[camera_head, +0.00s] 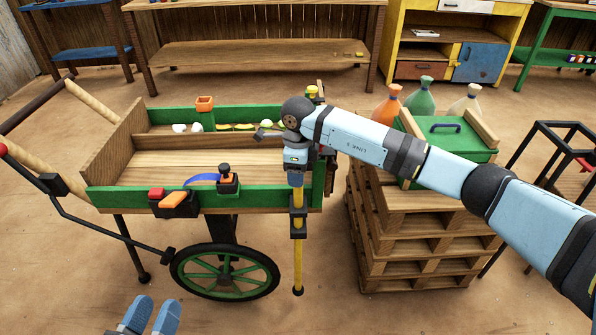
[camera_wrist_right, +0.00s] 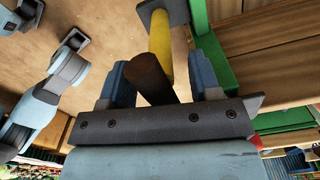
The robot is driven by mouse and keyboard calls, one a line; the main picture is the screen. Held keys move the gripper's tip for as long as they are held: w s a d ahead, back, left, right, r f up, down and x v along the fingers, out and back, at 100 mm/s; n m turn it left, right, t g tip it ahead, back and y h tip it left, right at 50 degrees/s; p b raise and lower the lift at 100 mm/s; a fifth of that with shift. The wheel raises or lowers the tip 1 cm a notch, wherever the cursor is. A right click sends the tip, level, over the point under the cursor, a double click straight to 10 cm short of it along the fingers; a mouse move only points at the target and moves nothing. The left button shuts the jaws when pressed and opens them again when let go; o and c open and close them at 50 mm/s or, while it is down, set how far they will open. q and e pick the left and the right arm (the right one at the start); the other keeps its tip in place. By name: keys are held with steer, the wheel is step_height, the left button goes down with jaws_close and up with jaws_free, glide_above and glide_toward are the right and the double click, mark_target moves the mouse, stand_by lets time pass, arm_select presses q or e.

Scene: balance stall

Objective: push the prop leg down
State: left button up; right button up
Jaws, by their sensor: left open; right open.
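The yellow prop leg (camera_head: 298,255) stands upright at the front right corner of the green and wood cart (camera_head: 262,198). It runs through a dark bracket (camera_head: 298,230) and ends in a dark foot close to the ground; I cannot tell whether the foot touches. My right gripper (camera_head: 296,165) is at the leg's upper end, pointing down. In the right wrist view the yellow leg (camera_wrist_right: 160,45) and a dark brown cylinder (camera_wrist_right: 152,78) show between its open fingers; contact is unclear. My left gripper (camera_head: 150,316) is open and empty at the bottom left, away from the leg.
A green-spoked wheel (camera_head: 225,272) is under the cart, left of the leg. A stack of wooden pallets (camera_head: 415,245) stands close to the right, with a green box (camera_head: 455,140) on top. Orange and black items sit on the cart's front. The ground in front is clear.

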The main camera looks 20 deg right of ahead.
mark_target(298, 200)
jaws_close()
steer(key=shift+f, duration=0.35)
step_height(298, 200, down, 9)
steer(key=b, duration=0.3)
steer(key=shift+f, duration=0.15)
arm_select(q)
steer(key=shift+s+d+r+t+h, duration=0.2)
steer(key=shift+d+t+h, duration=0.1)
steer(key=shift+d+h, duration=0.2)
arm_select(e)
steer(key=shift+s+f, duration=0.1)
steer(key=shift+f, duration=0.1)
arm_select(q)
steer(key=shift+f, duration=0.1)
